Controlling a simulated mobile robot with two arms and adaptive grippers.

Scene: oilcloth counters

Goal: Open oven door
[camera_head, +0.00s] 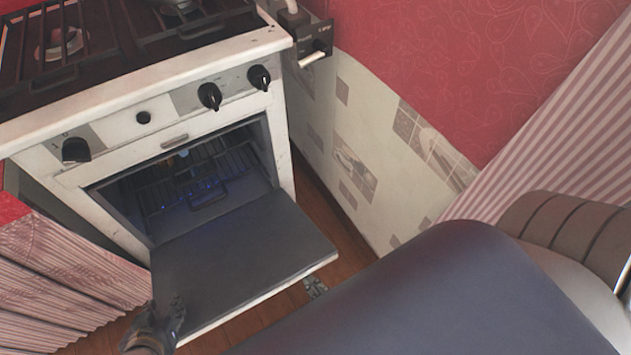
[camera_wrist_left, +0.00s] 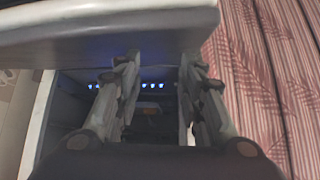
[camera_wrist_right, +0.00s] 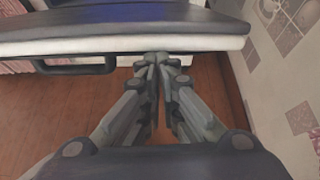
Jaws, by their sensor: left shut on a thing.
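The oven door (camera_head: 240,260) is folded down from the white oven (camera_head: 180,120), close to flat, and the cavity with its racks (camera_head: 185,175) stands exposed. My left gripper (camera_head: 168,318) is at the door's near left corner; in the left wrist view its fingers (camera_wrist_left: 158,68) stand apart against the white door edge (camera_wrist_left: 110,35), and what lies between them is unclear. My right gripper (camera_head: 315,287) is just off the door's right front edge. In the right wrist view its fingertips (camera_wrist_right: 160,60) are together, close to the door edge (camera_wrist_right: 100,46). The door handle (camera_wrist_right: 75,67) hangs below.
Black knobs (camera_head: 209,95) and a gas hob (camera_head: 70,50) are above the door. A striped cloth (camera_head: 60,270) hangs at the left. The tiled wall (camera_head: 350,160) stands close on the right. Wooden floor (camera_wrist_right: 75,115) lies below.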

